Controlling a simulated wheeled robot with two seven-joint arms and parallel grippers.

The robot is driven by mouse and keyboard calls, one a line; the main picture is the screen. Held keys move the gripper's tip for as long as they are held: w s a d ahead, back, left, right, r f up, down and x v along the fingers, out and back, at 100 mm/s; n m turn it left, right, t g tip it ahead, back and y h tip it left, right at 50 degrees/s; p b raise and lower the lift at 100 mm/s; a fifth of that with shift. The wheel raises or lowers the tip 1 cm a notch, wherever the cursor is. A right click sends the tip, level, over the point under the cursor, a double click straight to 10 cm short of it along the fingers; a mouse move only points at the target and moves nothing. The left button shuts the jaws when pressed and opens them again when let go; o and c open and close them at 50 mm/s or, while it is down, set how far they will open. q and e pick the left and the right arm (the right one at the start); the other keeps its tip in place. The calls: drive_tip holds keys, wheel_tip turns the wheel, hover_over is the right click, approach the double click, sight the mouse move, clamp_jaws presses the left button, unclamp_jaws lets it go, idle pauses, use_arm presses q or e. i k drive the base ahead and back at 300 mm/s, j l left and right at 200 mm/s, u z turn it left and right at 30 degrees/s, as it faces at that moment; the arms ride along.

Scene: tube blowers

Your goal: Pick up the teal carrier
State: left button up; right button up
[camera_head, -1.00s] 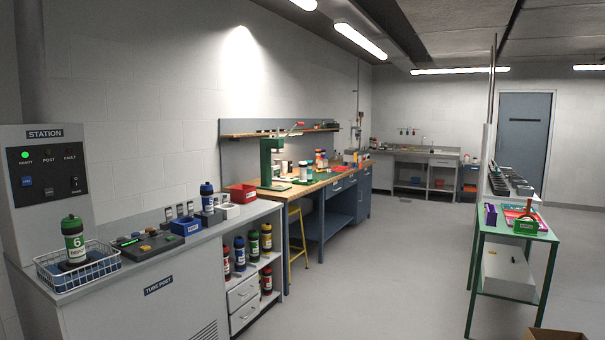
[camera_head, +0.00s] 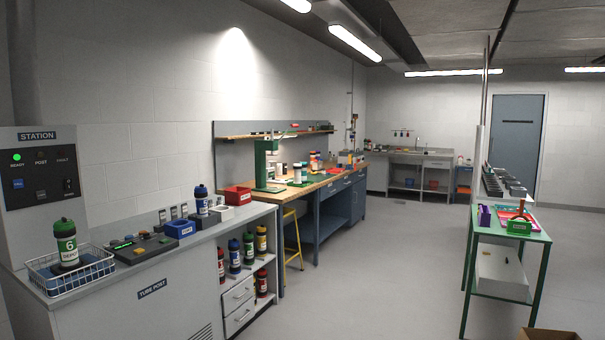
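No carrier here looks clearly teal. A green-capped carrier marked 6 (camera_head: 66,243) stands upright in a wire basket (camera_head: 70,275) on the tube-post counter at the left. A blue carrier (camera_head: 201,200) stands on the back of that counter. In the open shelves below are a red carrier (camera_head: 221,265), a blue carrier (camera_head: 234,256), a green carrier (camera_head: 248,248) and a yellow carrier (camera_head: 261,239). Several small containers on the far workbench are too small to identify. Neither of my grippers is in view.
A control panel marked STATION (camera_head: 42,170) stands at the left. A wooden-topped workbench (camera_head: 320,183) with a green press (camera_head: 264,165) runs along the wall. A green-framed table (camera_head: 530,236) stands at right. An open box (camera_head: 550,334) sits at the bottom edge. The middle floor is clear.

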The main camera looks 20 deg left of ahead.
sight(303, 173)
drive_tip(key=i+u, duration=0.2)
drive_tip(key=i, duration=6.1)
drive_tip(key=j+u, duration=0.05)
